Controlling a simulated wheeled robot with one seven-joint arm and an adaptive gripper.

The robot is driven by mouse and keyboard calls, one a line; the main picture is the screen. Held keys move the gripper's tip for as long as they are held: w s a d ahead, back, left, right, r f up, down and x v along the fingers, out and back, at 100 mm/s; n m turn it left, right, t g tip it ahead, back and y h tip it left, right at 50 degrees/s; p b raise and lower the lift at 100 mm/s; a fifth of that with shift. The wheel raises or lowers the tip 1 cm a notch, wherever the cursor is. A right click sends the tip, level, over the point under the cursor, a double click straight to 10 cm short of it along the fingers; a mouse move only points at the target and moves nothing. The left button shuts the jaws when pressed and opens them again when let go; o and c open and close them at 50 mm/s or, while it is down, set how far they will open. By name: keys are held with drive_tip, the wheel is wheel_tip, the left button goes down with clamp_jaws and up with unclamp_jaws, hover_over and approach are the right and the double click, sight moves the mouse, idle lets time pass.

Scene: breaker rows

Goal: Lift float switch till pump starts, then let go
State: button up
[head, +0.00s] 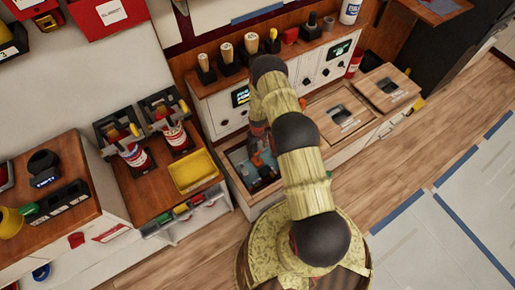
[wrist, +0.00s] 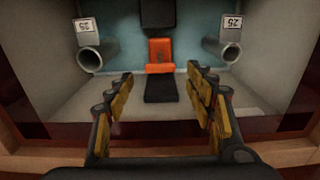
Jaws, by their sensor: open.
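The float switch appears as an orange block (wrist: 160,56) between black parts in the wrist view, inside a light-walled basin with a blue-green back. My gripper (wrist: 160,88) is open and empty, its yellow-padded fingers spread to either side of the lower black part (wrist: 160,89). I cannot tell whether the fingers touch it. In the head view my arm covers much of the basin (head: 237,158), and a small orange patch (head: 257,161) shows inside it. The pump is not clearly identifiable.
Two grey pipe ends (wrist: 90,59) (wrist: 229,50) with "25" labels flank the orange block. The basin's wooden front edge (wrist: 290,150) lies below my fingers. Wooden lids (head: 340,112) cover bays to the right. A yellow tray (head: 193,171) stands left of the basin.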

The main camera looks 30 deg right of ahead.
wheel_tip(320, 180, up, 12)
idle(0.9)
idle(0.4)
drive_tip(key=s+a+r+m+g, duration=0.1)
drive_tip(key=s+a+g, duration=0.15)
drive_tip(key=s, duration=0.55)
drive_tip(key=s+a+r+t, duration=0.2)
drive_tip(key=s+a+r, duration=0.2)
drive_tip(key=r, duration=1.5)
drive_tip(key=s+a+r+t, duration=0.3)
drive_tip(key=s+r, duration=0.6)
drive_tip(key=r, duration=1)
drive_tip(key=s+a+r+t, duration=0.3)
drive_tip(key=s+a+r, duration=0.4)
drive_tip(key=r, duration=1.3)
drive_tip(key=shift+a+n+p, duration=0.15)
drive_tip(key=shift+n+p, duration=0.15)
